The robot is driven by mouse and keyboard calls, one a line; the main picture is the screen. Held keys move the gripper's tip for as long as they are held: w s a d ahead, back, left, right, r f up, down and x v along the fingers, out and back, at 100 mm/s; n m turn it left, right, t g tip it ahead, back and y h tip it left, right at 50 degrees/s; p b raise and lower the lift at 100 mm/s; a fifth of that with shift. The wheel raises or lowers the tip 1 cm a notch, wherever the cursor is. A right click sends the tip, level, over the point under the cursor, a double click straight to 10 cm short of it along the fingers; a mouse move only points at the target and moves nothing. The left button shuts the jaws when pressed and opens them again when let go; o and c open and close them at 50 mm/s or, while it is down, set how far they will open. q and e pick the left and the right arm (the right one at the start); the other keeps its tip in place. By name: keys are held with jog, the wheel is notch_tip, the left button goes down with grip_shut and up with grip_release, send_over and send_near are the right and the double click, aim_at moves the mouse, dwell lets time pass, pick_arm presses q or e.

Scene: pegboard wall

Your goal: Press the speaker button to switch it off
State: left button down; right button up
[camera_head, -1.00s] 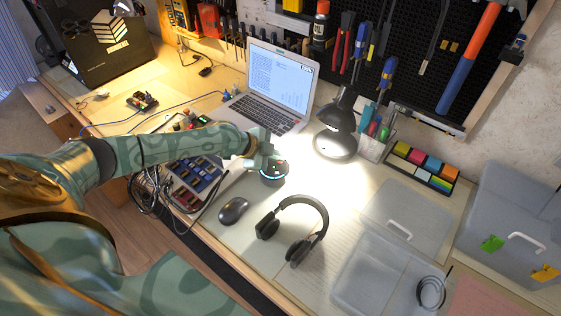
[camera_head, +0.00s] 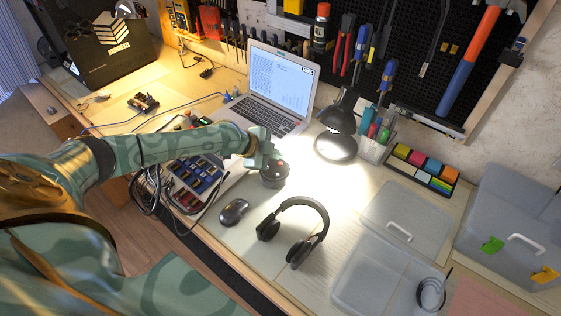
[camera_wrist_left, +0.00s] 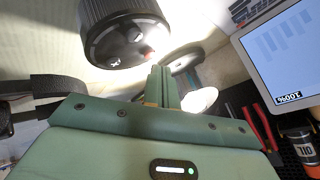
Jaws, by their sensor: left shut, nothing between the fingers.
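The speaker (camera_head: 273,180) is a dark round puck on the desk between the laptop and the mouse. Its ring is dark, and a small red light shows on its top. In the wrist view the speaker (camera_wrist_left: 122,35) fills the upper middle, with the red light near its edge. My left gripper (camera_head: 271,156) is shut and empty, at the speaker's far edge. In the wrist view its closed fingers (camera_wrist_left: 160,76) end close to the red light; I cannot tell whether they touch. My right gripper is not in view.
A mouse (camera_head: 233,211) and headphones (camera_head: 319,222) lie in front of the speaker. A laptop (camera_head: 281,82) stands behind it, and a lit lamp (camera_head: 337,118) is to the right. Cables and a parts board (camera_head: 198,177) lie to the left.

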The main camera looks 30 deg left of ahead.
pick_arm(q)
jog(key=shift+r, duration=0.2)
notch_tip(320, 180, up, 6)
jog(key=p, duration=0.3)
jog(key=shift+f+p, duration=0.15)
jog(key=shift+p, duration=0.2)
jog(key=shift+a, duration=0.1)
